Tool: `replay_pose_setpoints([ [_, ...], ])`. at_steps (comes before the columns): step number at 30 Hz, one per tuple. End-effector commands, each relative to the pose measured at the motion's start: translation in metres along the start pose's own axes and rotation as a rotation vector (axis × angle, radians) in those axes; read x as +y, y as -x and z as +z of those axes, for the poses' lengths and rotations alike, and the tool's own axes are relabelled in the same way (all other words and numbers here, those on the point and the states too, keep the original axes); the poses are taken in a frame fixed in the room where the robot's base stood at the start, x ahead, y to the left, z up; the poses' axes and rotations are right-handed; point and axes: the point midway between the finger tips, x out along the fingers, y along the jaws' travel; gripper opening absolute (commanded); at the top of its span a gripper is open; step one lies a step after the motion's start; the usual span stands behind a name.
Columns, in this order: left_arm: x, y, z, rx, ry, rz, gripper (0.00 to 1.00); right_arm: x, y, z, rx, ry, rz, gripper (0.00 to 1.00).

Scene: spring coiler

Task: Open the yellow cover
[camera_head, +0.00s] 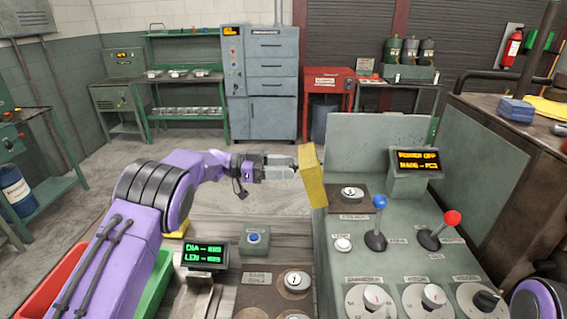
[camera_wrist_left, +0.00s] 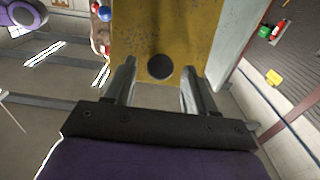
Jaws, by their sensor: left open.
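The yellow cover (camera_head: 313,180) is a flat panel standing upright at the left edge of the grey-green machine (camera_head: 375,150). In the left wrist view the cover (camera_wrist_left: 200,35) fills the top middle and carries a round dark knob (camera_wrist_left: 160,66). My left gripper (camera_head: 291,166) reaches the cover from the left. In the wrist view its two fingers (camera_wrist_left: 159,76) are open, one on each side of the knob, with gaps showing between knob and fingers. Whether the fingertips touch the cover, I cannot tell. My right gripper is not in view.
The machine's panel holds a blue-knobbed lever (camera_head: 379,202), a red-knobbed lever (camera_head: 452,218) and several dials. A green-lit display (camera_head: 204,256) and a blue-button box (camera_head: 254,239) stand at the front left. Open floor lies behind my left arm.

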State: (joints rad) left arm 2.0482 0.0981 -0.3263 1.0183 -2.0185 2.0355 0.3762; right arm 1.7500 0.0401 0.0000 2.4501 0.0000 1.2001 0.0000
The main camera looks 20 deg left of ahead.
Motion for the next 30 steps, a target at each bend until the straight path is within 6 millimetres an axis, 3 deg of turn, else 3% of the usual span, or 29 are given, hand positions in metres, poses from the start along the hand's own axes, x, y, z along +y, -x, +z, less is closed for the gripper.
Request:
replay_pose_setpoints([
  [6, 0.0, -0.001, 0.001, 0.0, 0.0, 0.0, 0.56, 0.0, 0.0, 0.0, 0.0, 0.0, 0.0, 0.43],
  [12, 0.0, -0.001, 0.001, 0.0, 0.0, 0.001, 0.0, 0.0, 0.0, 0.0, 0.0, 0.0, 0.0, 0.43],
  [16, 0.0, -0.002, -0.003, -0.01, 0.0, 0.002, 0.0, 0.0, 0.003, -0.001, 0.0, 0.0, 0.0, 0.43],
  [23, 0.001, -0.02, -0.025, -0.19, 0.001, 0.003, 0.0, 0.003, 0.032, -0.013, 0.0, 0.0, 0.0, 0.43],
  [30, 0.0, -0.022, -0.022, -0.222, 0.002, 0.001, 0.0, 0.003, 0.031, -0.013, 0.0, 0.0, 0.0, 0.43],
])
